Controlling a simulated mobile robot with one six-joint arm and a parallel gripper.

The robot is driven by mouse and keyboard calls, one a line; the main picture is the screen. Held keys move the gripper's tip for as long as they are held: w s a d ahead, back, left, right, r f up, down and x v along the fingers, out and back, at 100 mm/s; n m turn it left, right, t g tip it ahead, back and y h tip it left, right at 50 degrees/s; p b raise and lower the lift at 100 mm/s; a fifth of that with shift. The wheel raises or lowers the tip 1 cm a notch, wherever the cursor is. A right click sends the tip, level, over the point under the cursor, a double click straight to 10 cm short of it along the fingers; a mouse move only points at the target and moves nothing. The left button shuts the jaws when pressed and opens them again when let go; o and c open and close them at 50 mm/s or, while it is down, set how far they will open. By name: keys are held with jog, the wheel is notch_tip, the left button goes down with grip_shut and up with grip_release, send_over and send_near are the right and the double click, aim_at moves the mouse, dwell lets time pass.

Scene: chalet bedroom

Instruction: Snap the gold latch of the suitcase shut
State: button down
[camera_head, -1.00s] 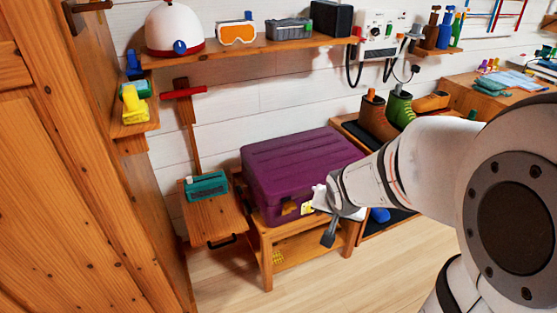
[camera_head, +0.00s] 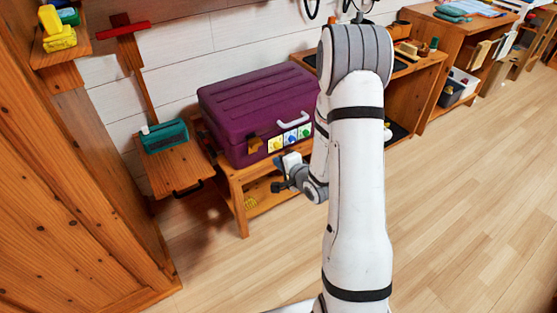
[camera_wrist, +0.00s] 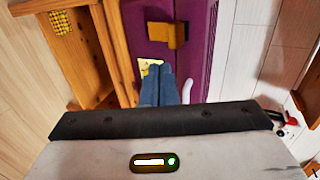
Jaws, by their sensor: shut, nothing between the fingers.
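The purple suitcase (camera_head: 250,100) lies closed-looking on a low wooden bench, with a white handle (camera_head: 293,119) on its front. The gold latch (camera_head: 255,144) is on the front's left part. In the wrist view the latch (camera_wrist: 178,35) is a gold plate whose flap seems to stand out from the purple face; I cannot tell its exact angle. My gripper (camera_head: 278,187) is in front of and below the suitcase front, right of the latch in the head view. In the wrist view its fingers (camera_wrist: 158,72) are together and empty, apart from the latch, partly covering a yellow sticker.
The wooden bench (camera_head: 238,185) has a lower shelf with a yellow item. A teal radio-like box (camera_head: 163,136) sits on a small wooden stand at left. A wooden shoe shelf is at right, partly behind my arm. Open floor (camera_head: 450,210) lies at right.

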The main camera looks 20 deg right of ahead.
send_near(258, 146)
notch_tip(258, 146, down, 3)
jog(key=w, duration=0.2)
jog(key=w+a, duration=0.1)
jog(key=w, duration=0.1)
jog(key=w+a+b, duration=0.1)
jog(key=shift+w+a+r, duration=0.1)
jog(key=shift+w+r, duration=0.15)
jog(key=shift+w, duration=0.15)
